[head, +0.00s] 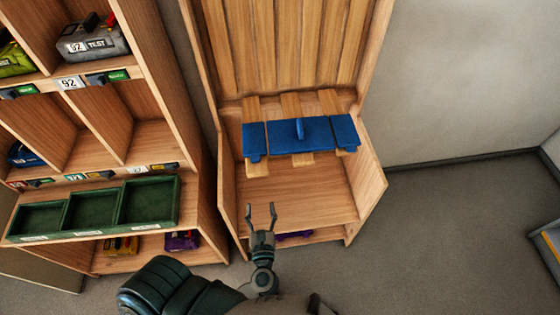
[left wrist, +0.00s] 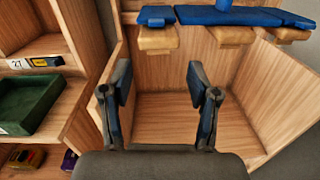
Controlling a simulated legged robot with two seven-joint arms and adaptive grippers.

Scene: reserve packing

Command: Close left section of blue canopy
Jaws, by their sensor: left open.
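The blue canopy (head: 298,136) lies across wooden slats in the wooden cabinet, with an upright blue handle on its wide middle section. Its left section (head: 253,142) is a narrow blue panel beside the middle one, and a similar right section (head: 345,133) is at the other end. My left gripper (head: 261,212) is open and empty, in front of and below the canopy, over the cabinet's front. In the left wrist view its fingers (left wrist: 160,85) are spread, with the canopy's blue underside edge (left wrist: 245,17) above and beyond them. My right gripper is not visible.
A wooden shelf unit (head: 150,60) stands at the left with a green divided tray (head: 178,203) on it. The wooden cabinet's side walls (head: 370,185) flank its bare floor (head: 300,198). A purple item lies below that floor. Open grey floor lies at the right.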

